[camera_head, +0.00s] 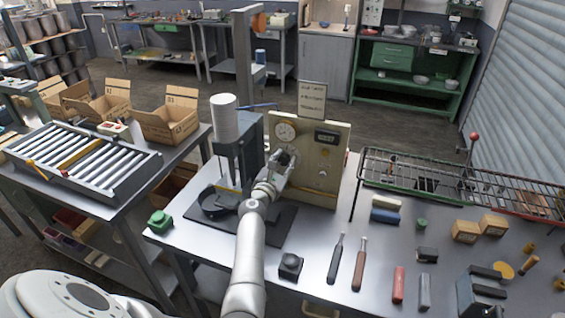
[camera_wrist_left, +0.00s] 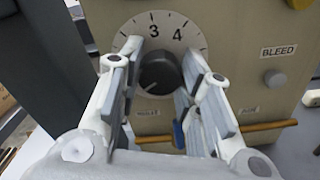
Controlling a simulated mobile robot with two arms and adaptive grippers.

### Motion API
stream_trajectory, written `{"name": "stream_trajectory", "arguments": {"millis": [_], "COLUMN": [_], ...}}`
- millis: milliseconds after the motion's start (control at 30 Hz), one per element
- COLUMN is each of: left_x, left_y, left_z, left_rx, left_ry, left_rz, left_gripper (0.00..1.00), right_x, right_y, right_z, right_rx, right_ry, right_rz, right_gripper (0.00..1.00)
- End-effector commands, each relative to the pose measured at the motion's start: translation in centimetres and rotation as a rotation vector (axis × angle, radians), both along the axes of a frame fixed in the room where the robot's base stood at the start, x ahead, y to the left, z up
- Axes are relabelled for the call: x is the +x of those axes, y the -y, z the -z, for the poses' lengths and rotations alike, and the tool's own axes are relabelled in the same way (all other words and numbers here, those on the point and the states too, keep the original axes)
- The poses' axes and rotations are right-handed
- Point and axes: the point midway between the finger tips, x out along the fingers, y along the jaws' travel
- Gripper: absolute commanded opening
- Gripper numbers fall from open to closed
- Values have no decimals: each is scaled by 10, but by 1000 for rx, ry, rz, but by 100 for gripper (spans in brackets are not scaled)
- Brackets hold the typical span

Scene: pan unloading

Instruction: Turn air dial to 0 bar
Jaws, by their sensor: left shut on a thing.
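The air dial is a round black knob (camera_wrist_left: 158,74) on a pale scale plate (camera_wrist_left: 160,27) with 3 and 4 readable at its top. A light mark on the knob points to the lower left. The dial sits on the beige control panel (camera_head: 327,165), below a round gauge (camera_head: 285,131). My left gripper (camera_wrist_left: 158,88) has one finger on each side of the knob and is shut on it. In the head view the gripper (camera_head: 286,160) hides most of the dial. The lower part of the scale is hidden. My right gripper is not in view.
A knob labelled BLEED (camera_wrist_left: 274,77) is right of the dial. A grey column with a white cylinder (camera_head: 225,118) stands left of the panel. Screwdriver-like tools (camera_head: 336,258) and small blocks lie on the bench to the right. A wire rack (camera_head: 455,180) is behind them.

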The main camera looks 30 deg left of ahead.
Motion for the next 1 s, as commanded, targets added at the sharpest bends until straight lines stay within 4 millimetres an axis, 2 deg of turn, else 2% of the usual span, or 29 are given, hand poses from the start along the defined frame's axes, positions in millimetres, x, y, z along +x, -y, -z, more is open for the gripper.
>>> {"name": "stream_trajectory", "arguments": {"millis": [400, 433, 567, 600, 1000], "left_x": [0, 0, 0, 0, 0], "left_y": [1, 1, 1, 0, 0], "left_z": [2, 2, 2, 1, 2], "left_rx": [-10, -10, -9, -9, 40], "left_ry": [0, 0, 0, 0, -10], "left_rz": [1, 1, 0, 0, 0], "left_gripper": [9, 35, 52, 54, 54], "right_x": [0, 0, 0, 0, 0], "right_y": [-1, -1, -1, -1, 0], "right_z": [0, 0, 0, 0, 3], "right_rx": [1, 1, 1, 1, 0], "right_ry": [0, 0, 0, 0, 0], "right_rz": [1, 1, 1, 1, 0], "right_gripper": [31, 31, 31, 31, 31]}}
